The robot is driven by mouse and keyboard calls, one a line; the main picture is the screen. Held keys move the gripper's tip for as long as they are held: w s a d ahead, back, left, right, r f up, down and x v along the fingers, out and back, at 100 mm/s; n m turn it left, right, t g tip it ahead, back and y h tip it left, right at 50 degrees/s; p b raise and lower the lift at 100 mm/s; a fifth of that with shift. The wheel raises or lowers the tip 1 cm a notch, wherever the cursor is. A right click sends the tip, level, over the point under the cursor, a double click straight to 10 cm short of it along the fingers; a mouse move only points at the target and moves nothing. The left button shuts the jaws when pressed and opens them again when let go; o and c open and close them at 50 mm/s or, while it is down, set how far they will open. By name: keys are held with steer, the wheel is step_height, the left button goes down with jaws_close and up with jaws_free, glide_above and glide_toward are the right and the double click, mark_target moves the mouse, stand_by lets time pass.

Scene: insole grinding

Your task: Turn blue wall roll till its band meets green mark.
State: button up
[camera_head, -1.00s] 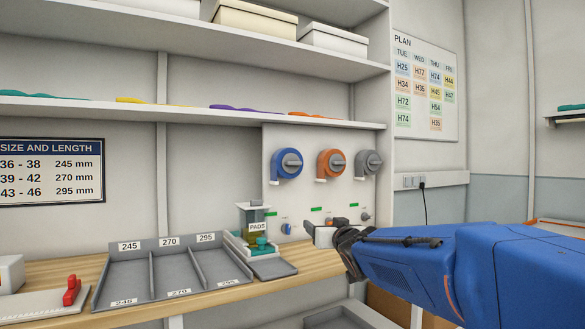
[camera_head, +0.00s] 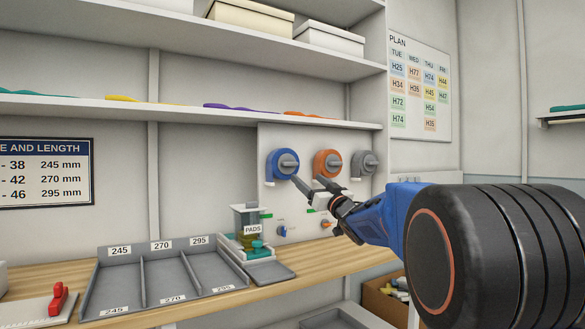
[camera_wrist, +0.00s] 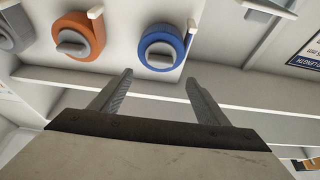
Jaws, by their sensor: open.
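The blue wall roll (camera_head: 281,165) is the leftmost of three on the white panel, with a grey handle (camera_head: 289,161) across its middle and a white tab (camera_head: 269,183) at its lower left. It also shows upside down in the wrist view (camera_wrist: 163,47). No band is clear on the roll. Small green marks (camera_head: 265,216) show lower on the panel; I cannot tell which belongs to it. My gripper (camera_head: 308,184) is open and empty, just below and right of the blue roll. In the wrist view my fingers (camera_wrist: 159,76) straddle the line toward the roll, apart from it.
An orange roll (camera_head: 328,163) and a grey roll (camera_head: 365,163) are to the right. Small knobs (camera_head: 282,231) sit lower on the panel. A shelf (camera_head: 200,111) runs above. A pads dispenser (camera_head: 247,235) and a divided tray (camera_head: 165,275) stand on the bench below.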

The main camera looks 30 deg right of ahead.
mark_target(292, 165)
steer(key=x, duration=1.2)
steer(key=shift+r, duration=0.1)
steer(key=shift+c, duration=0.6)
steer(key=c, duration=0.9)
